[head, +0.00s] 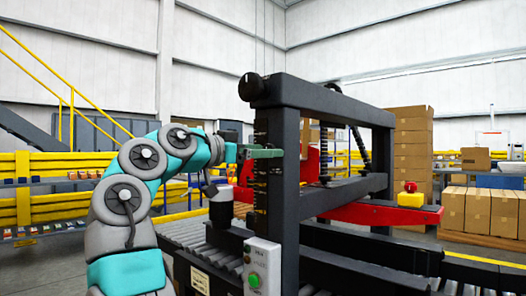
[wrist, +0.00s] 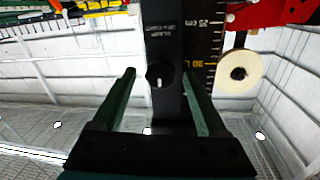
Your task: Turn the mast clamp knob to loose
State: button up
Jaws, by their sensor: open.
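The mast clamp knob (wrist: 158,75) is small, round and black with a white pointer mark that points down in the wrist view. It sits on a black mast plate (wrist: 163,35) with small white lettering too blurred to read fully. My gripper (wrist: 159,73) is open, with one green finger left of the knob and one right of it; I cannot tell whether either touches it. In the head view my gripper (head: 278,153) is at the front post (head: 286,200) of the machine. The clamp knob cannot be made out there.
A scale strip (wrist: 203,50) runs beside the plate, and a pale roll (wrist: 238,72) is right of it. A large black knob (head: 250,87) tops the post. A red beam (head: 365,213), red stop button (head: 410,187) and control box with green button (head: 254,281) stand nearby.

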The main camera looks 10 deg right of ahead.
jog(key=shift+w, duration=0.1)
jog(key=shift+c, duration=0.3)
jog(key=shift+d, duration=0.1)
grip_shut()
